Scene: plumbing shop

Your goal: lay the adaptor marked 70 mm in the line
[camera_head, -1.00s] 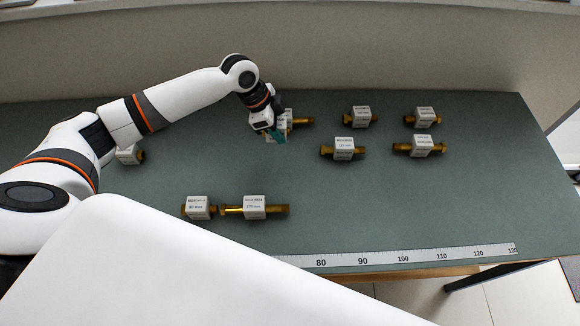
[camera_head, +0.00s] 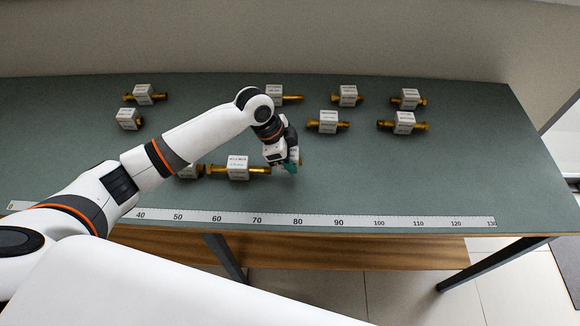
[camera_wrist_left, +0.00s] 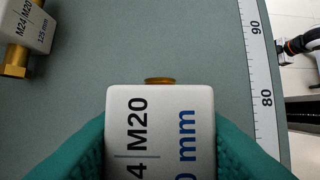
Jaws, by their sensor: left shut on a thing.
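My left gripper (camera_head: 291,166) is shut on a white-blocked brass adaptor, just right of the line's end in the head view. In the left wrist view the held adaptor (camera_wrist_left: 160,130) sits between my teal fingers (camera_wrist_left: 240,150). Its label shows "4 | M20" and "0 mm"; the rest is cut off. A brass end points away from me. The line has an adaptor with a long brass stem (camera_head: 238,168) and, to its left, another white-blocked piece (camera_head: 188,172), partly hidden by my arm. I cannot tell whether the held adaptor touches the line or the table.
Loose adaptors lie behind: one at back middle (camera_head: 275,92), several at right, including one at far right (camera_head: 404,122), and two at left (camera_head: 144,95) (camera_head: 128,119). A ruler strip (camera_head: 360,222) runs along the front edge. The green table (camera_head: 430,180) is clear at front right.

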